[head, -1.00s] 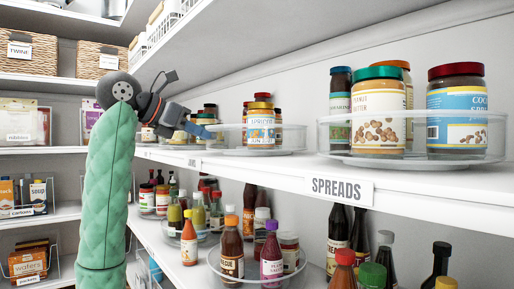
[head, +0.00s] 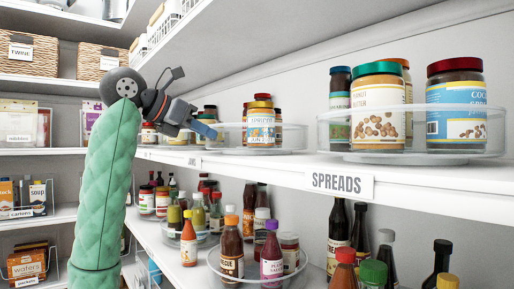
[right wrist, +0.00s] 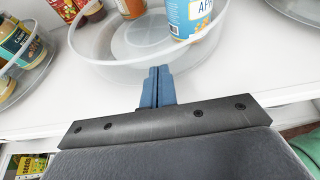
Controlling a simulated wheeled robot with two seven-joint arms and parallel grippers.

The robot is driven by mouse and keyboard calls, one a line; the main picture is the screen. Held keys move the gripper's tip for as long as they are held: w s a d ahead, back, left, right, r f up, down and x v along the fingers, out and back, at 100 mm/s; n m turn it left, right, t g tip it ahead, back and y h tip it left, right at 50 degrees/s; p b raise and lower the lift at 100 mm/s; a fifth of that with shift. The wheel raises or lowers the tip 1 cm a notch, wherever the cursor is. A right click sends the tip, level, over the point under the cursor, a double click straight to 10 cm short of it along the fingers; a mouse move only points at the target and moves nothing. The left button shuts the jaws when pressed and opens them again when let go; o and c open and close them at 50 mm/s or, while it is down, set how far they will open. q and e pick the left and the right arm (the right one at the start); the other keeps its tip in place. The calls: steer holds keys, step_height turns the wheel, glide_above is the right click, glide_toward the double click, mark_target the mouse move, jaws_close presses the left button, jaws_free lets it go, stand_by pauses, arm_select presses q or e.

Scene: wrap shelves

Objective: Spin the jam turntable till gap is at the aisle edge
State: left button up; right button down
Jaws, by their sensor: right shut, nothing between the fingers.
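The jam turntable (head: 288,140) is a round clear tray on the upper shelf, left of the spreads. An apricot jar (head: 260,128) with a blue and orange label stands on it, with other jars behind. In the right wrist view the turntable (right wrist: 105,70) shows a bare stretch of floor at its middle and near side. The apricot jar (right wrist: 190,15) stands at its right. My right gripper (head: 212,131) is shut and empty by the turntable's left side. Its fingertips (right wrist: 160,72) overlap the near rim in the wrist view; contact is unclear. My left gripper is not in view.
A larger spreads turntable (head: 328,130) with several jars stands to the right. Another turntable (right wrist: 40,65) with jars sits left of the jam one in the wrist view. Sauce bottles (head: 232,250) fill the shelf below. The shelf front edge (head: 265,168) is clear.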

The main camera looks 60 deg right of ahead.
steer(key=shift+a, duration=0.1)
stand_by(0.3)
steer(key=shift+w+a+b, duration=0.2)
steer(key=shift+a+b, duration=0.05)
steer(key=shift+a, duration=0.6)
steer(key=shift+w+a+b, duration=0.15)
steer(key=shift+a+b, duration=0.05)
steer(key=shift+a, duration=0.6)
steer(key=b+v, duration=0.2)
steer(key=v, duration=0.5)
steer(key=shift+a+r, duration=0.15)
steer(key=shift+a, duration=0.2)
steer(key=shift+w, duration=0.15)
